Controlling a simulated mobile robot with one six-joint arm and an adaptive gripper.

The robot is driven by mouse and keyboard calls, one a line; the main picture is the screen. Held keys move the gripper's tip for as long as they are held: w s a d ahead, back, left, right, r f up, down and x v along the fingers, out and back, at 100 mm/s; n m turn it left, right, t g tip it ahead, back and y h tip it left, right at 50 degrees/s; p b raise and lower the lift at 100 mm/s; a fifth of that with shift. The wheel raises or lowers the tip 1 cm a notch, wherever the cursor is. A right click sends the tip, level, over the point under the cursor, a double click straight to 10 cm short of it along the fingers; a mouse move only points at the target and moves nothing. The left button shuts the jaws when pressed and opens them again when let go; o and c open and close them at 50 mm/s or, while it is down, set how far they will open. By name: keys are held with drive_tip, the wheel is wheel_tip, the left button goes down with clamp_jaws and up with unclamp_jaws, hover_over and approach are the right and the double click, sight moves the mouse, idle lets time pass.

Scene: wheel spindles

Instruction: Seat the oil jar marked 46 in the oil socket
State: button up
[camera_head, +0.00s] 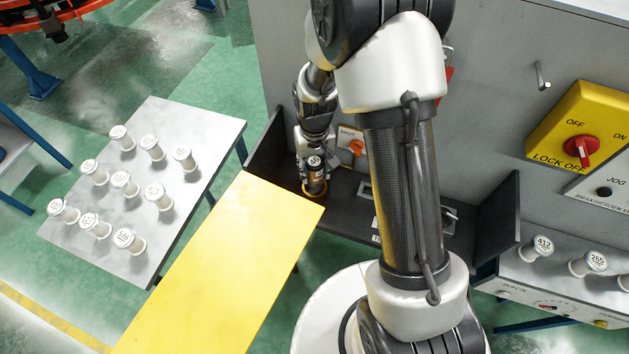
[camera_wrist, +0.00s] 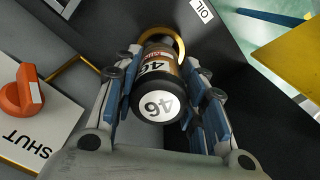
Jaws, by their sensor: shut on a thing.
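The oil jar marked 46 (camera_wrist: 155,102) is dark with a brown label and a white round cap end reading 46. My gripper (camera_wrist: 158,85) is shut on it, with blue-padded fingers on both sides. The jar's far end is at the brass ring of the oil socket (camera_wrist: 178,45), beside the OIL label (camera_wrist: 202,10). How deep the end sits in the ring is hidden. In the head view my gripper (camera_head: 314,172) holds the jar (camera_head: 316,182) upright over the yellow-rimmed socket (camera_head: 314,195) on the dark shelf.
An orange knob marked SHUT (camera_wrist: 22,92) is close beside my gripper. A yellow board (camera_head: 225,270) lies in front of the shelf. Several white spools stand on a grey table (camera_head: 215,130) at left, others on a panel at right. A lock-off switch (camera_head: 580,145) is on the wall.

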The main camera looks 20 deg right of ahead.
sight(314, 179)
drive_tip(key=shift+f+b, duration=0.65)
drive_tip(key=shift+f, duration=1.9)
drive_tip(key=shift+f, duration=0.2)
drive_tip(key=o, duration=1.1)
drive_tip(key=shift+o, duration=0.2)
drive_tip(key=shift+r, duration=0.15)
